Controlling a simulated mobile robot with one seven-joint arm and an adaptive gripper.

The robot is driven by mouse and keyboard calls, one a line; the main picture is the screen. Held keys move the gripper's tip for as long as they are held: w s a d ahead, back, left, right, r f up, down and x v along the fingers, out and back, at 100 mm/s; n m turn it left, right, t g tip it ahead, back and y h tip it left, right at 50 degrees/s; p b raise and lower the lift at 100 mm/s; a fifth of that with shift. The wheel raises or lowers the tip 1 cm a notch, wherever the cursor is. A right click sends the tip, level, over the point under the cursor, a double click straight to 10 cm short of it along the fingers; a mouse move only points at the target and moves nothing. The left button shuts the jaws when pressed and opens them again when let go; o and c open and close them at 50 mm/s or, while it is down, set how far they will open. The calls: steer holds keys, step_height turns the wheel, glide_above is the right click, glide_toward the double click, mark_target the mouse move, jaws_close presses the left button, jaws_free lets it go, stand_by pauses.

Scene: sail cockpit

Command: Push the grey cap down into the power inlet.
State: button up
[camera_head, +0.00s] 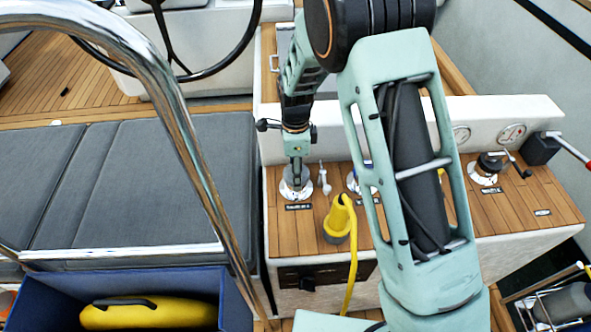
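My gripper (298,181) points straight down over a round chrome fitting (296,194) on the teak top of the console. This fitting, with a dark label in front of it, looks like the power inlet. The grey fingers reach down to its middle. They look close together, but at this size I cannot tell whether they are open or shut. The grey cap cannot be told apart from the fingers; it may be hidden under or between them. I cannot see whether the fingertips touch anything.
A yellow plug with its cable (338,222) stands right of and nearer than the fitting. A small chrome cleat-like part (323,180) is close beside it. My arm hides part of another chrome fitting (354,183). A chrome rail (190,130) crosses the left foreground.

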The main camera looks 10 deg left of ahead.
steer(key=shift+f, duration=0.2)
steer(key=o, duration=1)
steer(key=shift+r+p, duration=3.5)
steer(key=shift+r, duration=2)
